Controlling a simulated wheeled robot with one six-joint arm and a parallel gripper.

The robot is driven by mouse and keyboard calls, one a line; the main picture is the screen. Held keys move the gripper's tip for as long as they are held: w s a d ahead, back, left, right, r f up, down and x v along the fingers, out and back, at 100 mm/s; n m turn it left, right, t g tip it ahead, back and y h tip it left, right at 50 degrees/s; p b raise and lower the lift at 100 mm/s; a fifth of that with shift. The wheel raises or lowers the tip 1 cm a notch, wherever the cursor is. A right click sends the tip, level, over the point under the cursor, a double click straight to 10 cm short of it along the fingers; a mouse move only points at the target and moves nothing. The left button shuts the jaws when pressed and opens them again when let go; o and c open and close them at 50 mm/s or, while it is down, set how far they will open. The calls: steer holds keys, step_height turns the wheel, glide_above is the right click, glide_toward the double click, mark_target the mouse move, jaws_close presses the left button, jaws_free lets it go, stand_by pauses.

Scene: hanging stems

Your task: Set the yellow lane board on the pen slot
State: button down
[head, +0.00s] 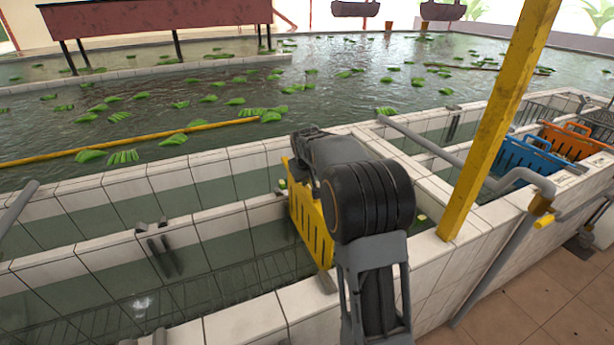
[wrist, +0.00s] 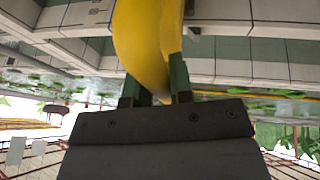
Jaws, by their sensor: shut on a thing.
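The yellow lane board (head: 312,232) has a row of dark slits and stands roughly upright over the tiled pen channel, left of my arm in the head view. Its right part is hidden behind my arm. In the wrist view my gripper (wrist: 156,82) is shut on the board's curved yellow part (wrist: 146,38), with a dark green finger on each side. The fingers are hidden in the head view. A grey bracket (head: 326,283) shows on the front wall by the board's lower end. Whether the board sits in a slot there I cannot tell.
A yellow post (head: 502,115) stands close to the right of my arm. A blue board (head: 530,158) and an orange board (head: 572,141) stand farther right, near a grey pipe (head: 455,160). Another pair of grey brackets (head: 155,240) is on the left wall.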

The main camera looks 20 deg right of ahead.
mark_target(307, 212)
steer(key=shift+f+b, duration=4.55)
steer(key=shift+f, duration=2.2)
steer(key=shift+f+b, duration=0.35)
steer(key=shift+f, duration=0.1)
steer(key=c, duration=0.8)
jaws_free()
steer(key=shift+f, duration=0.1)
steer(key=o, duration=0.8)
steer(key=p+v, duration=0.4)
steer(key=v, duration=0.6)
